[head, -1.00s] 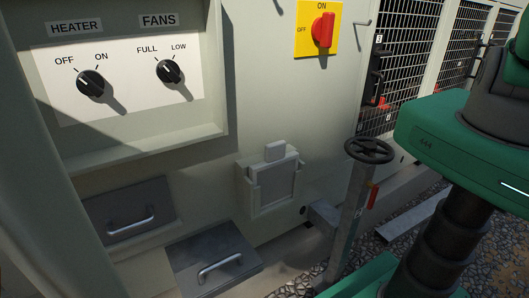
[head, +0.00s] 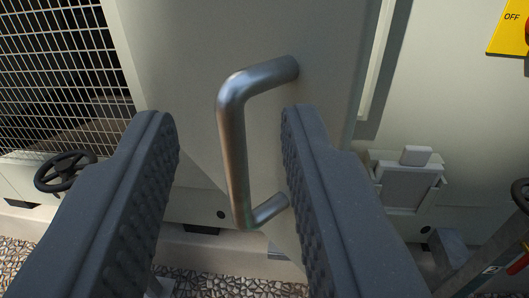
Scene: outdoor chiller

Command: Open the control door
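The control door (head: 180,45) is a pale grey panel that fills the upper middle of the head view. A bent metal bar handle (head: 233,150) stands out from it. My gripper (head: 228,120) is open, with one ridged dark finger on each side of the handle. A gap shows between the left finger and the bar. The right finger is close to the handle's lower end; I cannot tell whether it touches. How far the door stands open is not clear from this view.
Wire mesh (head: 60,60) and a black handwheel (head: 65,170) are at the left. At the right are a small grey box (head: 408,185), part of a yellow switch plate (head: 508,30) and a post (head: 480,270). Gravel (head: 50,270) lies below.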

